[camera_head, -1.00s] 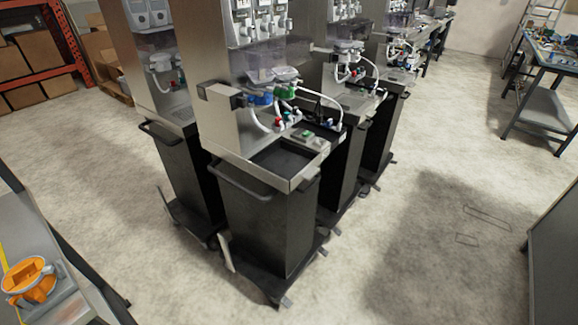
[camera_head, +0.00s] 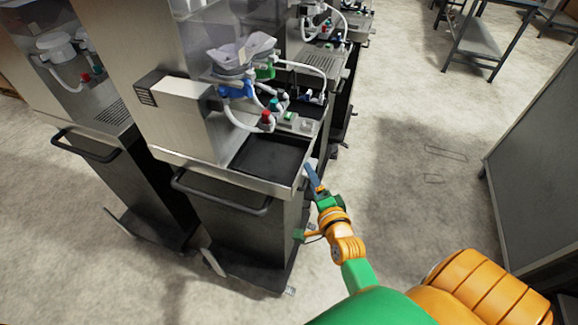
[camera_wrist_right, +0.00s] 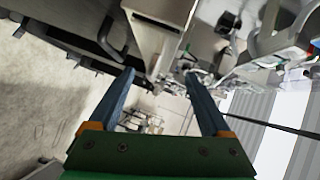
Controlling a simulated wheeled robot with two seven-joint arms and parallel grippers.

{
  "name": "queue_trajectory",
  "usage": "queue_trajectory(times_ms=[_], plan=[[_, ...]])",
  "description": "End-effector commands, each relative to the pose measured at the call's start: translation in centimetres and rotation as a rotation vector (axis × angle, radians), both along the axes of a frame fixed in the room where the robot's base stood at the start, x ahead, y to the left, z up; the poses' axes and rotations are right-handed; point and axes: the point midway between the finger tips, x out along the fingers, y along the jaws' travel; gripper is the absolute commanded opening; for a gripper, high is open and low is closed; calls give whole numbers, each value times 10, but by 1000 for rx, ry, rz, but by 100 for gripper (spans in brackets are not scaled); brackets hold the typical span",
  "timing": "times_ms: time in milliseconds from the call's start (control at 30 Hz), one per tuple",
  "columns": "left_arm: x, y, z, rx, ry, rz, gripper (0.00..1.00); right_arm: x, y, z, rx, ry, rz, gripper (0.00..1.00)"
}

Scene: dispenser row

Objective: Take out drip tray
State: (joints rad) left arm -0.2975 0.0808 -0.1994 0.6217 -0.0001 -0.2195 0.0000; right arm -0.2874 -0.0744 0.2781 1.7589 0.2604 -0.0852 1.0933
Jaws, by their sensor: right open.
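The drip tray (camera_head: 270,158) is a dark, shallow, rectangular tray. It sits in the steel top of the nearest dispenser cart (camera_head: 225,177), in front of the hoses and fittings. My right gripper (camera_head: 314,178) is beside the cart's front right corner, to the right of the tray. Whether it touches the cart edge cannot be told. In the right wrist view the two blue fingers of my right gripper (camera_wrist_right: 162,90) are wide apart with nothing between them. A steel edge of the cart (camera_wrist_right: 158,40) lies beyond the fingertips. My left gripper is not in view.
A bar handle (camera_head: 222,200) sticks out at the cart's front. Red, blue and green fittings with white hoses (camera_head: 265,118) stand behind the tray. Another cart (camera_head: 95,120) is close on the left. A grey panel (camera_head: 540,160) stands at the right. Floor between is clear.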

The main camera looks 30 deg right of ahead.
Motion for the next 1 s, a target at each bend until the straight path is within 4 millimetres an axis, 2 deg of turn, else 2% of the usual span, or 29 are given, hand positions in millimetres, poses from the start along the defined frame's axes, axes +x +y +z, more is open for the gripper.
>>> queue_trajectory(times_ms=[300,433,667,900,967,1000], plan=[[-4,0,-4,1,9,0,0,53,-14,-12,-2,0,2,82],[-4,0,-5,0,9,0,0,62,-17,-13,-3,1,2,82],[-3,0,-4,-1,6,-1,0,63,-17,-14,-3,3,2,82],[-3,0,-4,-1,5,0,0,63,-17,-14,-3,3,2,17],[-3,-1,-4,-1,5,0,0,63,-17,-14,-3,3,2,1],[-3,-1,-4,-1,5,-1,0,63,-17,-14,-3,3,2,0]])
